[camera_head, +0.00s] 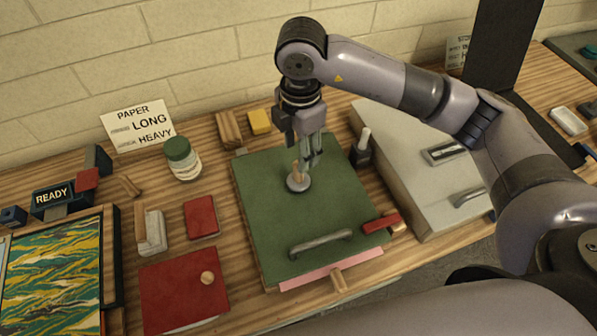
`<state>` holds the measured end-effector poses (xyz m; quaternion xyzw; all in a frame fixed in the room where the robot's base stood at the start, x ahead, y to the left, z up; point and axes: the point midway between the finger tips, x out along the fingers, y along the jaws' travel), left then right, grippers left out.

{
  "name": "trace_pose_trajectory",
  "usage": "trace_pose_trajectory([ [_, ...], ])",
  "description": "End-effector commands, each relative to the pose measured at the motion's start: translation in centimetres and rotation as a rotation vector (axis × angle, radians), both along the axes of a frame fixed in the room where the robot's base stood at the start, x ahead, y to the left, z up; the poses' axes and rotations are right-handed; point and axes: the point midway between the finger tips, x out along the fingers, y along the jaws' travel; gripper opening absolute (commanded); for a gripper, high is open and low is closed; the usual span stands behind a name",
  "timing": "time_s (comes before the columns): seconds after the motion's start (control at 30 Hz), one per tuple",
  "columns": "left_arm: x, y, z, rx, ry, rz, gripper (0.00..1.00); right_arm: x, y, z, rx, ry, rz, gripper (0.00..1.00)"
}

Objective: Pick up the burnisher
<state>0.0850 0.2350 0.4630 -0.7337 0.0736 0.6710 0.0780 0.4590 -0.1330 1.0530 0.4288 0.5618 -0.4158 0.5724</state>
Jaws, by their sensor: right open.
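A small tool with a round grey base and an upright wooden handle (297,178), which I take for the burnisher, stands on the green board (262,215). My right gripper (311,160) points down just beside and above its handle, at the upper middle of the board. The gripper is open and looks empty. I cannot tell whether a finger touches the handle. My left gripper is not in view.
A grey bar handle (320,242) and a red-handled tool (381,222) lie at the board's front. A small bottle (362,148) stands right of it, near a grey case (410,185).

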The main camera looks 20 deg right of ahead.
Motion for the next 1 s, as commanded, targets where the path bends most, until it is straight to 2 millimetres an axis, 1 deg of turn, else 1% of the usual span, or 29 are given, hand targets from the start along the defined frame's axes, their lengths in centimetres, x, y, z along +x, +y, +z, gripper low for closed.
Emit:
trace_pose_trajectory([
  [0.03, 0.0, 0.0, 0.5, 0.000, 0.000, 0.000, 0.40, -0.1, 0.0, -0.8, -0.001, 0.004, 0.001, 0.45],
  [0.13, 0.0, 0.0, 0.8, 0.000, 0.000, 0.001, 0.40, 0.0, 0.0, -2.2, -0.001, 0.003, 0.000, 0.45],
  [0.27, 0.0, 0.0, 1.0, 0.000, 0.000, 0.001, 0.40, 0.1, 0.0, -3.0, 0.001, 0.000, 0.001, 0.45],
  [0.37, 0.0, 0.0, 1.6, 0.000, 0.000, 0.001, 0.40, 0.1, 0.0, -3.7, 0.000, 0.003, 0.001, 0.45],
  [0.5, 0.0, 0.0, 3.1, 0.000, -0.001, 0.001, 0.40, 0.1, -0.1, -5.7, 0.000, 0.005, 0.000, 0.45],
  [0.63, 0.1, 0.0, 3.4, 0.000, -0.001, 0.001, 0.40, 0.3, 0.0, -7.6, 0.001, 0.003, 0.002, 0.45],
  [0.73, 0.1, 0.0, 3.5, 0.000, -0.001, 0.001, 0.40, 0.3, 0.0, -8.2, 0.001, 0.000, 0.001, 0.45],
  [0.93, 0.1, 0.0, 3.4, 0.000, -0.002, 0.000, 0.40, 0.4, 0.0, -8.4, 0.001, -0.001, 0.002, 0.45],
  [1.0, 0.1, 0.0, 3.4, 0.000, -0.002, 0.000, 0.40, 0.4, 0.0, -8.3, 0.001, -0.001, 0.002, 0.41],
])
